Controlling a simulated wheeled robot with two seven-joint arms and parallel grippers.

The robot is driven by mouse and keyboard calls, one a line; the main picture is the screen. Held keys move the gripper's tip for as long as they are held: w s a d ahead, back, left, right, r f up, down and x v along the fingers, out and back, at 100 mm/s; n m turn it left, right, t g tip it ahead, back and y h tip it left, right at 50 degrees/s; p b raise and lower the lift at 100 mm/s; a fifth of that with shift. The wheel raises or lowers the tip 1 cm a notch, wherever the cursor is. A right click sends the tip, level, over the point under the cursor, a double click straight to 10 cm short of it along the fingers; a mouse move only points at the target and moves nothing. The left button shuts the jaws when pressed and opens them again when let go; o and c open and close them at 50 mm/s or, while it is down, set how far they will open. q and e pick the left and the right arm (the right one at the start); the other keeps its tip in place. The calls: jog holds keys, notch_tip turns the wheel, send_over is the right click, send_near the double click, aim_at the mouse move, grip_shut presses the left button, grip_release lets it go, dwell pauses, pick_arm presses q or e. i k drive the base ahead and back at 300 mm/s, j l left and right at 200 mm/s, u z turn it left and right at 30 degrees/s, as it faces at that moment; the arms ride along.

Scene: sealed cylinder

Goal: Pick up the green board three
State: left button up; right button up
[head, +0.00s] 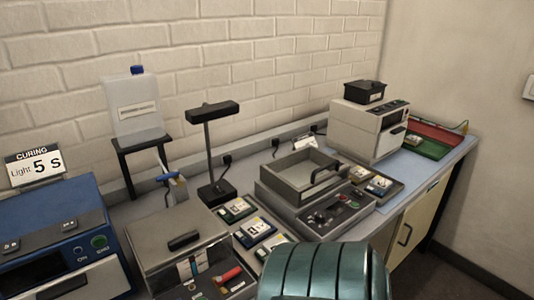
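Several small boards with green edges and pale labels lie in a row on the counter between the clear-lidded box and the grey machine. The far board (236,210) lies by the black lamp stand's base. A middle board (254,232) is nearer, and a near board (272,246) is nearest and partly hidden at the bottom. The labels are too small to read, so I cannot tell which is board three. More small boards (378,186) sit in a dark tray right of the grey machine. Neither of my grippers is in view.
The lamp stand (210,150) rises behind the boards. An open-topped grey machine (345,215) is right of them. A blue mat (440,160) lies far right.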

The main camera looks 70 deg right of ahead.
aim_at(235, 211)
jog(key=z, duration=2.05)
